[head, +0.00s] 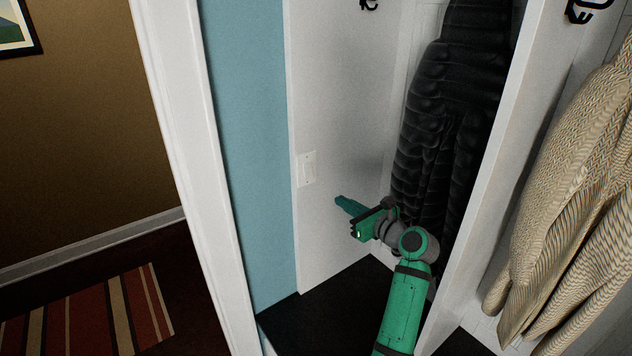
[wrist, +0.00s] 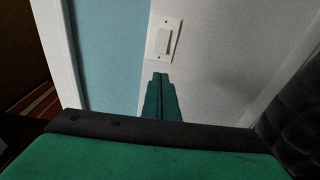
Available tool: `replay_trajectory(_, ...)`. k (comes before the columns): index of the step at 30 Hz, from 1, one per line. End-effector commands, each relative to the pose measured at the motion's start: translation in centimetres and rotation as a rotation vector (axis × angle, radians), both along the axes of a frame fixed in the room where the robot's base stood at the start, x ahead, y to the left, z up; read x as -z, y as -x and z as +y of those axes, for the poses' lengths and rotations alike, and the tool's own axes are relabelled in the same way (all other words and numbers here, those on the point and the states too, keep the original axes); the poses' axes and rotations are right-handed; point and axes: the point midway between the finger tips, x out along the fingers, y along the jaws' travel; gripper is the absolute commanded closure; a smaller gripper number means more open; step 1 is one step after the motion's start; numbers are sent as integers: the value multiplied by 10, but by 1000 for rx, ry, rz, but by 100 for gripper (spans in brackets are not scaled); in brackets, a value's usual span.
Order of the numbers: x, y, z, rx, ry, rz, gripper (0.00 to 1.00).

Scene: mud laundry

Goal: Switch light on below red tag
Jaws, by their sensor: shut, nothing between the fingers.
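A white light switch (head: 307,169) with a single rocker is mounted on the white side panel, left of my gripper. It also shows in the wrist view (wrist: 163,40), just beyond my fingertips. My green gripper (head: 341,202) is shut and empty. In the head view its tips are to the right of the switch and a little lower. In the wrist view the shut fingers (wrist: 160,77) point up toward the lower edge of the switch plate; I cannot tell if they touch it. I see no red tag in either view.
A black puffer coat (head: 440,130) hangs behind and right of my arm. A beige knitted sweater (head: 570,210) hangs farther right, past a white divider. A white door frame (head: 185,150) and blue wall (head: 255,150) are at the left. A striped rug (head: 95,315) lies on the floor.

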Motion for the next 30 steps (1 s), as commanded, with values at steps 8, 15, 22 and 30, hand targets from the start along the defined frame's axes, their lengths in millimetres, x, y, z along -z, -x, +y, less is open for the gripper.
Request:
replay_trajectory(8,-22,-3,-1,-22,-43,20,100)
replay_trajectory(15,-22,-3,-1,-22,-42,19,100)
replay_trajectory(22,-20,-18,11,-23,-41,19,100)
replay_trajectory(30,-14,-57,37,-22,-41,20,100)
